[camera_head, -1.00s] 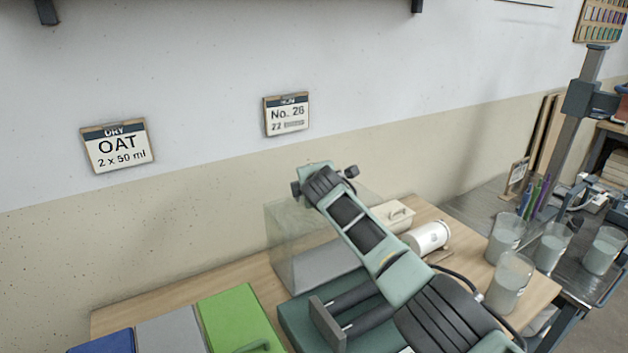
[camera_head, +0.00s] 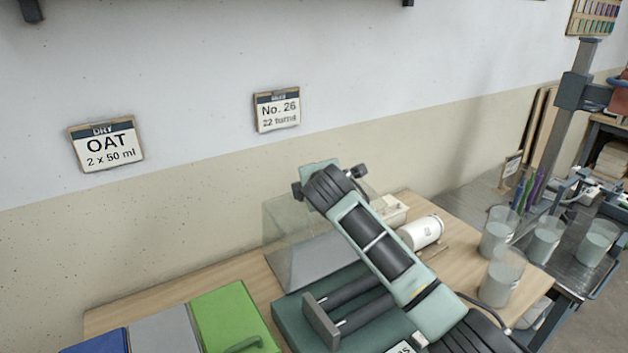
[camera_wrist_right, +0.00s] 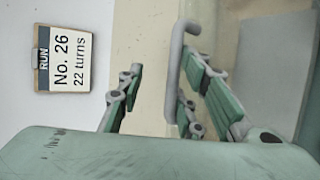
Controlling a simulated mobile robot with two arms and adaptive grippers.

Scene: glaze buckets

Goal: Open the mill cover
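A clear, see-through cover (camera_head: 285,225), which I take for the mill cover, stands at the back of the green mill base (camera_head: 292,318). Two dark rollers (camera_head: 362,315) on the base show uncovered at the front. My right arm crosses in front of the cover and hides part of it. The right gripper's fingers are hidden in the head view. In the right wrist view my right gripper (camera_wrist_right: 163,98) is open, with a grey bar handle (camera_wrist_right: 174,80) between its fingers, closer to the right-hand finger. I cannot tell whether they touch. My left gripper is not in view.
Blue (camera_head: 95,342), grey (camera_head: 165,335) and green (camera_head: 225,315) lidded bins stand at the front left. A white jar (camera_head: 422,232) lies right of my arm, beside a cream box (camera_head: 392,210). Several glass beakers (camera_head: 500,280) stand at the right. A wall sign (camera_head: 277,110) hangs behind.

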